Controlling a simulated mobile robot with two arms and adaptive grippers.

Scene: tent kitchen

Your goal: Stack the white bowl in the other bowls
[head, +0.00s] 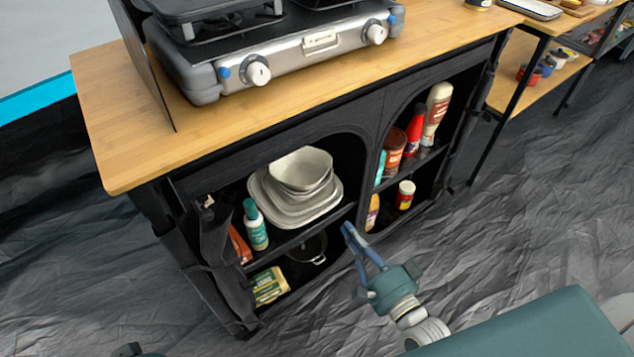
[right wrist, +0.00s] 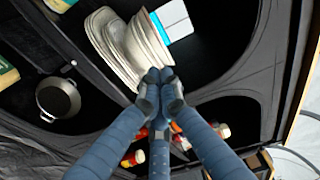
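The white bowls (head: 302,168) sit nested on a stack of pale plates (head: 290,212) on the upper left shelf of the black cabinet. I cannot tell the single white bowl from the others in the stack. In the right wrist view the bowls (right wrist: 150,42) and plates (right wrist: 103,32) lie just beyond my fingertips. My right gripper (head: 347,228) is in front of the cabinet's middle divider, below and right of the bowls. Its blue fingers (right wrist: 160,88) come together at the tips with nothing seen between them. Only a sliver of my left arm's end shows at the bottom left edge; its fingers are hidden.
A teal-capped bottle (head: 255,226) stands left of the plates. A pot (head: 308,248) and a green-yellow box (head: 268,285) are on the shelf below. Bottles and jars (head: 395,150) fill the right compartment. The wooden counter (head: 130,130) carries a stove (head: 270,50).

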